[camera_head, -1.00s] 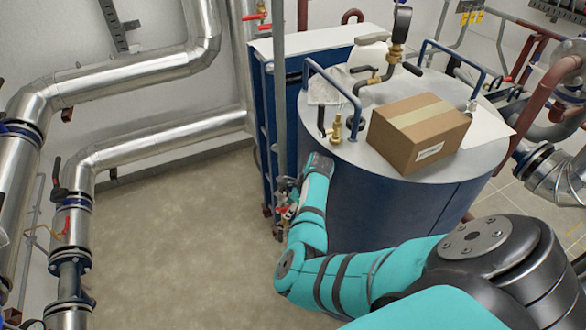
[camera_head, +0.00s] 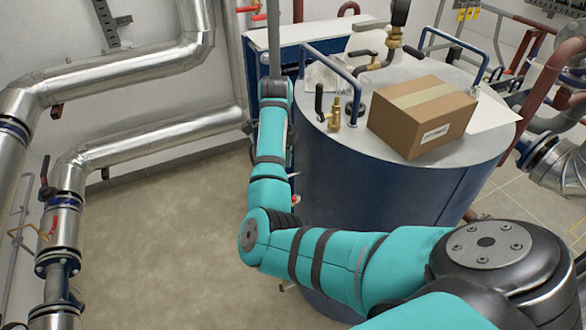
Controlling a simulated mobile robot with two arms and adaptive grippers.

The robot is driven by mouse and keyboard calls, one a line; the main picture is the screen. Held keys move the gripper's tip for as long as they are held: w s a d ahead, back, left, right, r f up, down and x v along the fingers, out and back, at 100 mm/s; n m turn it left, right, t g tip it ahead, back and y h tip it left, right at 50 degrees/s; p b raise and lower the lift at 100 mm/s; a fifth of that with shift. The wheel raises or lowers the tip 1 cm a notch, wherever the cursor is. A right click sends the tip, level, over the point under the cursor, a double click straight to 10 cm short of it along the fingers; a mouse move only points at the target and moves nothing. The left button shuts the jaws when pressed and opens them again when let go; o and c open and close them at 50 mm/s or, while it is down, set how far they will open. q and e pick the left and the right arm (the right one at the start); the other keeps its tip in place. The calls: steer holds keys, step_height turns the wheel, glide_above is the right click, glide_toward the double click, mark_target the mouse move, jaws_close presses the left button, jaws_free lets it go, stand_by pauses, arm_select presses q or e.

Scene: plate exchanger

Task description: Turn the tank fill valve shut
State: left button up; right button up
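The tank (camera_head: 385,185) is a large blue cylinder with a pale grey top. Small brass valves (camera_head: 334,115) with a black lever stand upright on its near left rim. I cannot tell from the picture which valve is the tank fill valve. My teal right arm reaches in from the lower right and bends upward beside the tank's left side. Its wrist is in front of the blue frame (camera_head: 258,115). My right gripper is hidden behind the arm. A small red and white bit (camera_head: 295,200) shows just right of the forearm, too little to identify. My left gripper is out of view.
A cardboard box (camera_head: 420,117) and a white sheet (camera_head: 492,117) lie on the tank top between blue handrails (camera_head: 338,68). A gauge (camera_head: 400,14) stands behind them. Silver pipes (camera_head: 110,75) run along the left wall. The floor (camera_head: 170,235) left of the arm is clear.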

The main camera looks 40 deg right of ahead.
step_height(320, 180, up, 6)
steer(key=s+d+f+n+t+h, duration=0.1)
steer(key=s+d+f+n+h, duration=0.3)
steer(key=s+f+n, duration=0.6)
steer(key=s+a+f+n+b, duration=0.1)
steer(key=a+f+n+b, duration=0.2)
steer(key=f, duration=1)
steer(key=s+a+f+n+t+y+b, duration=0.1)
steer(key=a+f+n+b, duration=0.2)
steer(key=f, duration=1)
steer(key=s+a+f+n+b, duration=0.2)
steer(key=f+n, duration=0.6)
steer(key=f, duration=0.5)
steer(key=shift+a+b, duration=0.45)
steer(key=shift+a, duration=0.85)
steer(key=shift+w+f, duration=0.1)
steer(key=shift+c, duration=0.3)
